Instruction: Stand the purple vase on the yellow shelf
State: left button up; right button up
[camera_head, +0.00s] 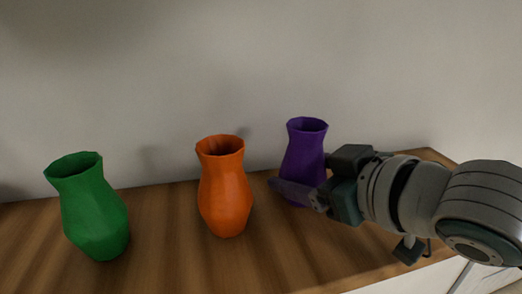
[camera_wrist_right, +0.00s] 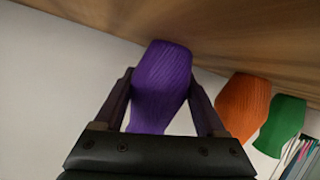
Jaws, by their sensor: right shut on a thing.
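The purple vase (camera_head: 303,150) stands upright at the right of the wooden top in the head view. My right gripper (camera_head: 300,190) reaches it from the right and is shut on it. In the right wrist view the purple vase (camera_wrist_right: 160,85) sits between the two fingers of my right gripper (camera_wrist_right: 162,98). Its base is at or very near the wood; I cannot tell whether it touches. No yellow shelf shows in either view. My left gripper is not in view.
An orange vase (camera_head: 225,190) stands left of the purple one, and a green vase (camera_head: 92,210) stands farther left. The wooden top (camera_head: 165,230) has bare room between them. A pale wall (camera_head: 200,60) rises behind. Several thin upright items (camera_wrist_right: 299,160) show in the wrist view.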

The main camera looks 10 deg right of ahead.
jog(key=c, duration=0.6)
